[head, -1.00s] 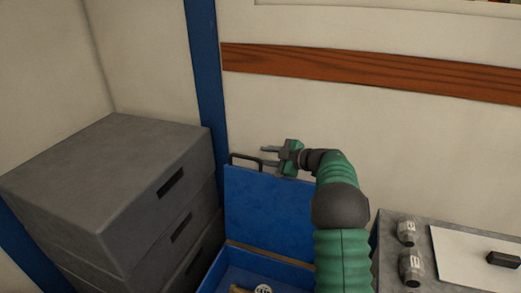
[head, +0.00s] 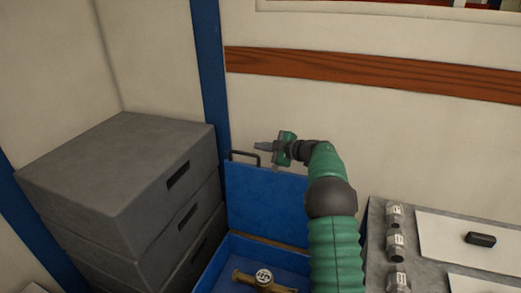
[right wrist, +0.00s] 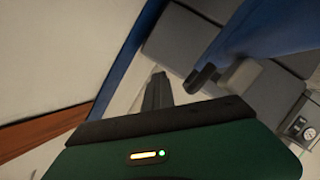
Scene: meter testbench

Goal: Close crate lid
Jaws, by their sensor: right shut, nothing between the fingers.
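The blue crate (head: 211,270) stands open on the floor side of the view. Its blue lid (head: 265,205) is raised upright at the back, with a black handle (head: 245,154) on its top edge. The lid also shows as a blue panel in the right wrist view (right wrist: 275,30). My right gripper (head: 260,147), green and grey, is shut and empty. It is at the top of the lid, close to the handle; whether it touches cannot be told. My left gripper is not in view.
A brass meter (head: 264,277) with a round dial lies in the crate. Grey stacked drawers (head: 125,165) stand close on the left. On the right a grey bench (head: 378,235) holds several small fittings (head: 396,245) and a black block (head: 480,239). A wall is behind.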

